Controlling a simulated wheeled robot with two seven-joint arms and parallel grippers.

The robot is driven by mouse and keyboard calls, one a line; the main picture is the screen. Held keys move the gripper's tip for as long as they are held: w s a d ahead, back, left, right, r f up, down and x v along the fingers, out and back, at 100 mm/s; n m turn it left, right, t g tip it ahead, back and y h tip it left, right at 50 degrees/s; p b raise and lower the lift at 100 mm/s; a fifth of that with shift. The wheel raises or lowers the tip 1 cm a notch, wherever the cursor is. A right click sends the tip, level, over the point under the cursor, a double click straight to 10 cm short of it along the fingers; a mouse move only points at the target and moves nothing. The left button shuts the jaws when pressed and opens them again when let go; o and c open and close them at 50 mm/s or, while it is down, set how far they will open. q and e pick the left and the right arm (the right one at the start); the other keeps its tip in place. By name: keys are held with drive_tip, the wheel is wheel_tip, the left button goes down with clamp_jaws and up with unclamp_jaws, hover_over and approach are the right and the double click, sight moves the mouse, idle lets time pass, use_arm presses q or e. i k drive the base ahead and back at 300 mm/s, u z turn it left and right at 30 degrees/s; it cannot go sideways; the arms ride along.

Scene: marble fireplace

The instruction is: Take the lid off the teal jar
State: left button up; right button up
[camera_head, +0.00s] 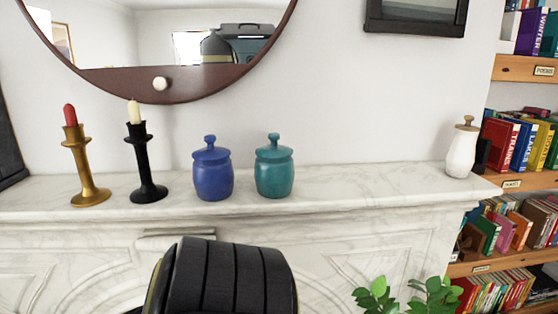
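The teal jar (274,177) stands upright on the white marble mantel, right of the middle of a row of objects. Its teal lid (273,150), with a round knob on top, sits on the jar. Neither of my grippers shows in the head view, and nothing touches the jar or its lid.
A blue lidded jar (213,175) stands close to the left of the teal jar. Black (142,165) and gold (83,170) candlesticks stand farther left. The mantel (370,180) between is clear. A round mirror (130,75) hangs above.

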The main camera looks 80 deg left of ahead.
sight(273, 151)
drive_tip(key=u, duration=2.15)
drive_tip(key=i, duration=0.1)
drive_tip(key=u, duration=0.7)
